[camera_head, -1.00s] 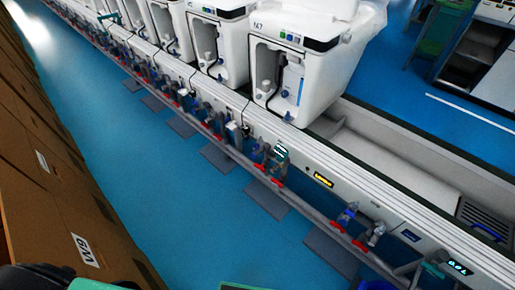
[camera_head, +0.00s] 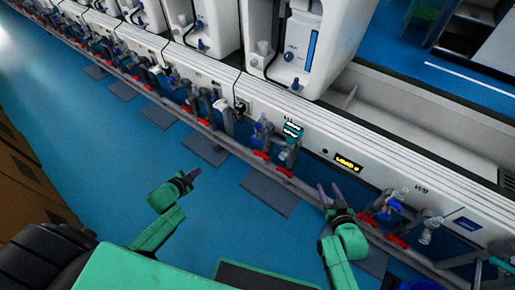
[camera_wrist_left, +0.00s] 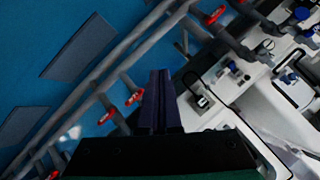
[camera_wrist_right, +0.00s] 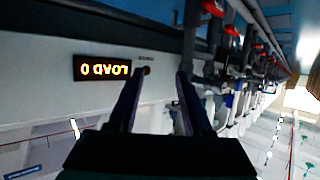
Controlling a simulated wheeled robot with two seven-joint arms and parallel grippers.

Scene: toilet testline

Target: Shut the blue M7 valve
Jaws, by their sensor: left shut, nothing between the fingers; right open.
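Several valves with blue parts and red levers line the side of the white test line. One blue valve (camera_head: 262,130) sits beside a small teal-lit display, and another blue valve (camera_head: 388,205) is further right. I cannot read an M7 label, so I cannot tell which is the M7 valve. My left gripper (camera_head: 192,175) is shut and empty over the blue floor, apart from the valves; its closed fingers show in the left wrist view (camera_wrist_left: 161,75). My right gripper (camera_head: 324,194) is open and empty near the pipe rail, between those valves; its spread fingers show in the right wrist view (camera_wrist_right: 158,78).
A grey pipe rail (camera_head: 228,143) with red levers runs along the line. White toilet units (camera_head: 312,40) stand above it. A yellow-lit display (camera_head: 347,162) is on the panel, also in the right wrist view (camera_wrist_right: 102,68). Brown boxes (camera_head: 25,190) stand at left; blue floor lies between.

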